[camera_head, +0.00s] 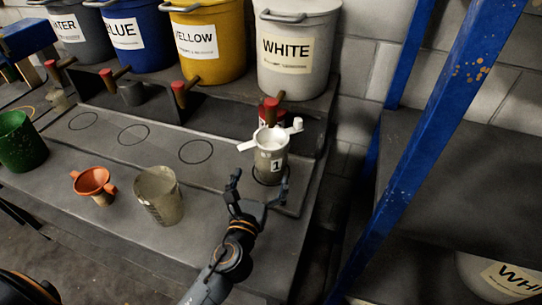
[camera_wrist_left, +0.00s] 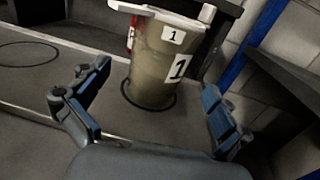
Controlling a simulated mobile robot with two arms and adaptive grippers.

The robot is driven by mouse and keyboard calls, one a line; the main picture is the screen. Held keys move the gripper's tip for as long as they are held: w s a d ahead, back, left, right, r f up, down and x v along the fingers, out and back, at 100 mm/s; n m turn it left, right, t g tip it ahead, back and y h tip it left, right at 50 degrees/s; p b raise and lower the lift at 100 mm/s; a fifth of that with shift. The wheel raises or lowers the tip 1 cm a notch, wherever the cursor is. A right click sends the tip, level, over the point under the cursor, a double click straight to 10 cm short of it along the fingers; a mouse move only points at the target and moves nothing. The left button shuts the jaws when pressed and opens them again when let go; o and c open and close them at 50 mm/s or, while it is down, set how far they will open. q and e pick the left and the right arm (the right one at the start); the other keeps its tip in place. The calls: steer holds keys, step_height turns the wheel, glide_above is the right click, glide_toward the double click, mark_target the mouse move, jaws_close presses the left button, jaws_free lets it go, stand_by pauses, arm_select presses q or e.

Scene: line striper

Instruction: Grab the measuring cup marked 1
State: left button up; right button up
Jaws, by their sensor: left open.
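The measuring cup marked 1 (camera_head: 270,163) stands upright on the lower grey step, inside a drawn circle, below the WHITE bucket. A white piece with side tabs (camera_head: 268,138) sits on its top. My left gripper (camera_head: 259,190) is open just in front of the cup, its fingers spread and apart from it. In the left wrist view the cup (camera_wrist_left: 158,65) stands beyond and between the open fingers (camera_wrist_left: 150,105), with two "1" labels showing. The cup's top is cut off there. My right gripper is not in view.
The WHITE bucket (camera_head: 297,55) and YELLOW bucket (camera_head: 208,42) stand on the upper shelf, with red-handled taps below. A clear cup (camera_head: 158,197), an orange funnel (camera_head: 93,183) and a green cup (camera_head: 19,142) stand to the left. A blue post (camera_head: 437,140) rises at right.

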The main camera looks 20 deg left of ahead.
mark_target(266, 166)
arm_select(q)
steer(key=w, duration=0.4)
steer(key=shift+a, duration=0.1)
steer(key=w+p, duration=0.1)
steer(key=w, duration=0.4)
steer(key=shift+f, duration=0.1)
steer(key=shift+s, duration=0.15)
steer(key=c, duration=1.6)
